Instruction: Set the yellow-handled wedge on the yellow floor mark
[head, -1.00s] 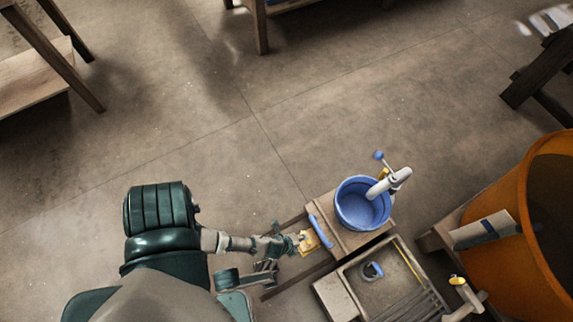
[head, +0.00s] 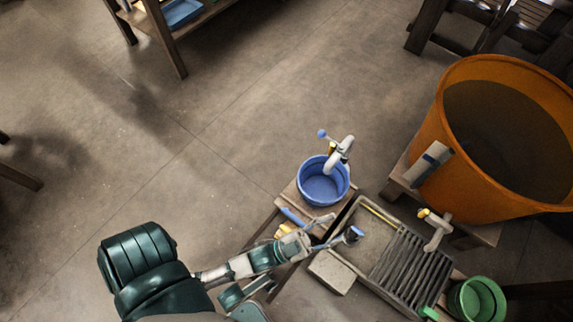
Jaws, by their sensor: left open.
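My left gripper (head: 328,230) reaches in from the lower left, open, over the gap between a wooden stand and a grey tray. A small yellow and tan piece (head: 283,231) lies on the stand beside the gripper, partly covered by it. I cannot tell whether it is the yellow-handled wedge. A small blue and grey object (head: 353,234) is at the tray's near left edge, close to the fingertips. Whether they touch it is unclear. I see no clear yellow floor mark. My right gripper is not in view.
A blue bucket (head: 322,186) stands on the wooden stand (head: 292,193). The grey tray (head: 368,234) has slats and a yellow strip (head: 380,213). A large orange tub (head: 433,128) and a green bucket (head: 477,300) are at right. The floor (head: 230,120) is open at upper left.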

